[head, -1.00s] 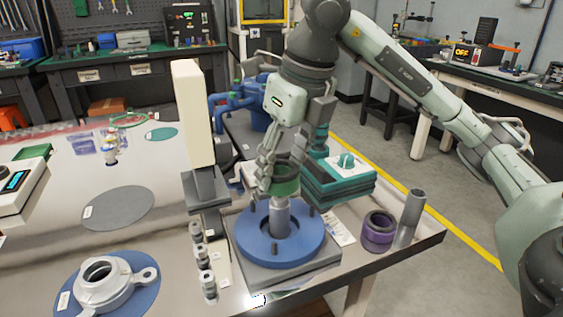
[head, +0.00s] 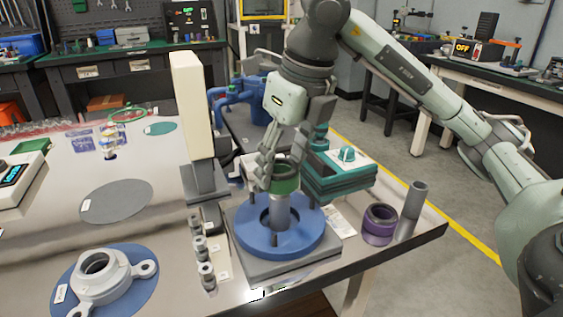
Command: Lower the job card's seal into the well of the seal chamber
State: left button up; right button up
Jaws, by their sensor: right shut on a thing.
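My right gripper (head: 278,172) is shut on a green ring-shaped seal (head: 286,183). It holds the seal above the blue round seal chamber (head: 255,244), over its middle. A grey upright shaft (head: 279,213) stands in the dark central well, and its top meets the seal's lower edge in the picture. I cannot tell whether the seal is around the shaft or just above it. A purple ring seal (head: 379,223) stands on the table right of the chamber. A printed white card (head: 340,221) lies partly hidden between them. My left gripper is out of view.
A grey tube (head: 412,205) stands near the table's right edge. A teal box (head: 338,178) is close behind the chamber. A tall cream column (head: 191,105) and several small metal fittings (head: 206,270) are to its left. A grey housing (head: 98,272) sits front left.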

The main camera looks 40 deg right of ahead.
aim_at(281, 206)
jog(key=shift+f, duration=0.15)
jog(key=shift+f+b, duration=1.5)
jog(key=shift+f, duration=0.15)
jog(key=shift+f+b, duration=0.95)
jog(key=shift+f, duration=0.1)
jog(key=shift+f, duration=0.15)
jog(key=shift+f+b, duration=0.5)
jog(key=shift+b, duration=0.05)
jog(key=shift+f+b, duration=0.8)
jog(key=shift+f, duration=0.05)
jog(key=o, duration=1.4)
